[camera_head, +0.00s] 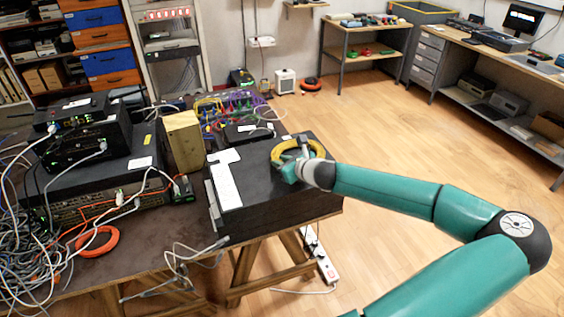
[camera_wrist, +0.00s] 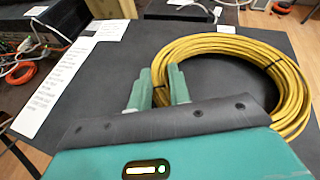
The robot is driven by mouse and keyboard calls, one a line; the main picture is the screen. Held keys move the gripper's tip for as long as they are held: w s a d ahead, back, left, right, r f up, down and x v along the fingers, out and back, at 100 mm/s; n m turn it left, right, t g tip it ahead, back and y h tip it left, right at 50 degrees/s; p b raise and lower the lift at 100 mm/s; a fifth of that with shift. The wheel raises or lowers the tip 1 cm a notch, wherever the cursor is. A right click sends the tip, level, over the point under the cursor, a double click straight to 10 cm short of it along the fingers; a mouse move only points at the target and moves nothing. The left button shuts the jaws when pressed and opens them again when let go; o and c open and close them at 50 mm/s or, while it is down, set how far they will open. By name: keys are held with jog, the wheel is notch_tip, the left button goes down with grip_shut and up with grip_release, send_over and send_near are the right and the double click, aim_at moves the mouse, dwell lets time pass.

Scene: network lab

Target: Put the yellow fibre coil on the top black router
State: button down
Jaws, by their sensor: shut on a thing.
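The yellow fibre coil (camera_head: 318,147) lies on top of a large black box (camera_head: 270,205) at the right end of the table. In the wrist view the coil (camera_wrist: 292,88) lies flat in front of my gripper and to its right. My gripper (camera_head: 290,168) is at the near left side of the coil. In the wrist view my gripper (camera_wrist: 160,92) is shut on the coil's left side, its two fingers close together there. The top black router (camera_head: 72,112) tops a stack of black devices at the table's left. White cables run around that stack.
A wooden block (camera_head: 184,143) stands between the router stack and the black box. A small black device (camera_head: 240,134) lies behind the box. Tangled grey cables (camera_head: 35,240) and an orange ring (camera_head: 97,242) lie at the table's front left. Floor to the right is clear.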

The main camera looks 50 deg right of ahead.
jog(key=c, duration=1.3)
grip_release()
jog(key=shift+f, duration=0.1)
jog(key=v, duration=1.2)
